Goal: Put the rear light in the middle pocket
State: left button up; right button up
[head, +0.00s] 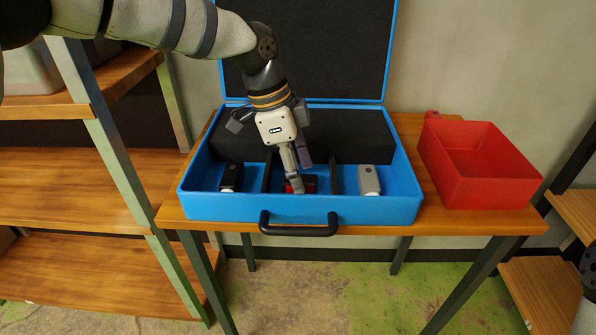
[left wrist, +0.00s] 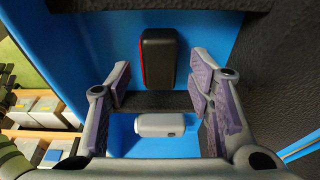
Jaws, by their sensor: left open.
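The rear light (head: 309,184), black with a red edge, is in the middle pocket of the open blue case (head: 376,209). It also shows in the left wrist view (left wrist: 158,58), lying on the blue pocket floor. My left gripper (head: 299,180) reaches down into the middle pocket at the light and partly hides it. In the left wrist view its fingers (left wrist: 160,84) are spread wide, with nothing held between them. I cannot tell whether a finger touches the light. My right gripper is not in view.
A black light (head: 231,176) lies in the left pocket and a grey one (head: 369,179) in the right pocket. Dark dividers (head: 335,177) separate the pockets. A red bin (head: 487,192) stands right of the case on the wooden table (head: 446,217). A shelf (head: 90,190) stands at left.

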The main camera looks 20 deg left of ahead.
aim_at(281, 188)
pick_arm(q)
jog(key=v, duration=1.1)
jog(key=shift+a+r, duration=0.15)
jog(key=shift+r, duration=0.1)
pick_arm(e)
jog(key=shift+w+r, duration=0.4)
pick_arm(q)
jog(key=shift+f, duration=0.1)
